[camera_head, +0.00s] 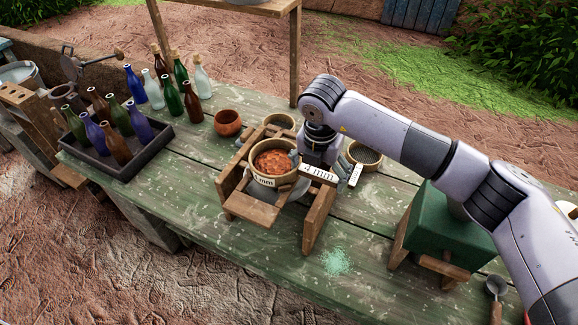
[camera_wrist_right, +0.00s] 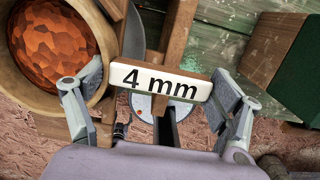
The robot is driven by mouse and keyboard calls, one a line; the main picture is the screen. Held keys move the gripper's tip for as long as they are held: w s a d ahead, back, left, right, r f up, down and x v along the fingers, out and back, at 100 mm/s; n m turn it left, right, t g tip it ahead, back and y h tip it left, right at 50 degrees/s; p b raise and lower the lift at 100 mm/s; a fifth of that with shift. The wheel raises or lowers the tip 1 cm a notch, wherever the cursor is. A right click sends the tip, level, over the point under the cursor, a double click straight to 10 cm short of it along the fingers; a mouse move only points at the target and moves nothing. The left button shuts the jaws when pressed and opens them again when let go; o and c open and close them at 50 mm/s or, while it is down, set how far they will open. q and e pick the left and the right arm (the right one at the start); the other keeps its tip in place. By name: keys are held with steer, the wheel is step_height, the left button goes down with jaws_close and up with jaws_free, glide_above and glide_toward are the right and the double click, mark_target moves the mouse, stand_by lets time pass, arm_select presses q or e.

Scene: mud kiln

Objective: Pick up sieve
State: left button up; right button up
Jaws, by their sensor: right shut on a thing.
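A round wooden sieve (camera_head: 273,168) with orange-brown pieces in it sits in a wooden frame (camera_head: 318,212) on the table. It also shows at the left edge of the right wrist view (camera_wrist_right: 62,45). My right gripper (camera_head: 320,160) points down just right of it. I cannot tell what the block is attached to. A dark-meshed sieve (camera_head: 366,155) is just right of the gripper. My left gripper is out of view.
The green table (camera_head: 205,190) also carries a tray (camera_head: 128,165) of bottles, loose bottles, an orange-brown bowl (camera_head: 228,122), another round rim (camera_head: 281,120) and a green box (camera_head: 440,235). Pale green powder (camera_head: 337,262) lies near the front. The left front tabletop is bare.

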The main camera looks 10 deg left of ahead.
steer(key=c, duration=0.5)
steer(key=shift+r, duration=0.1)
